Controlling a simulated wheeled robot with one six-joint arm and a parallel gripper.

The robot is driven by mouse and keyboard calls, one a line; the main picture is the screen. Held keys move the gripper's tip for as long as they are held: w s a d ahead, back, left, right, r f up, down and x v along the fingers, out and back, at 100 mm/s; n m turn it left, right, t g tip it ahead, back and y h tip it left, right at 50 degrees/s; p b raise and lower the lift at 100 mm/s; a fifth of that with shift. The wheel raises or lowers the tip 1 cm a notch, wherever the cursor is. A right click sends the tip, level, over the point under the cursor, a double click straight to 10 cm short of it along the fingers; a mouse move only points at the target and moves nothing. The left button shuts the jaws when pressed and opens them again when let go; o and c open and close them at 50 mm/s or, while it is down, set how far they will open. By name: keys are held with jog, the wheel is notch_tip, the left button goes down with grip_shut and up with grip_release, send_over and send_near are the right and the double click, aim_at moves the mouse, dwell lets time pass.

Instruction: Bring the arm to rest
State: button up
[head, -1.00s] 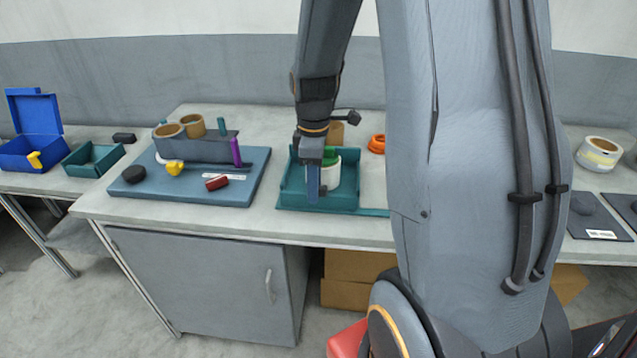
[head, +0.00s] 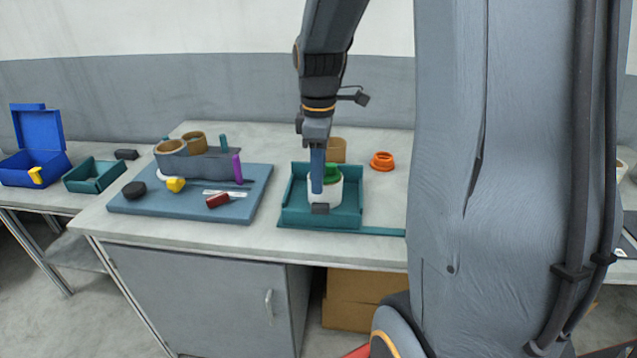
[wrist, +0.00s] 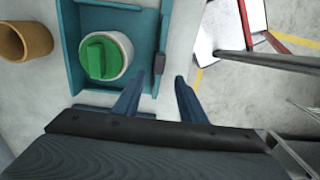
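My gripper (head: 317,172) is at the front of the teal tray (head: 296,206) on the main bench in the head view. In the wrist view its two blue fingers (wrist: 157,98) are apart with nothing between them. A white reel with a green knob or core (head: 332,174) sits in the tray. It also shows in the wrist view (wrist: 105,57), to the left of the fingers and apart from them. My finger hides part of the reel in the head view.
A blue mat (head: 190,206) on the left holds a grey stand with tan rolls, a black disc, a yellow piece and a red block. Behind the tray stand a tan roll (head: 337,149) and an orange ring (head: 382,161). A blue open box (head: 38,140) sits far left.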

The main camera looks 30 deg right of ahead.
dwell(0.4)
jog(key=s+a+f+m+t, duration=0.1)
jog(key=s+a+f+m, duration=0.5)
jog(key=s+a+m, duration=0.4)
jog(key=shift+s+m, duration=0.5)
jog(key=shift+s, duration=0.2)
jog(key=shift+a, duration=0.1)
dwell(1.2)
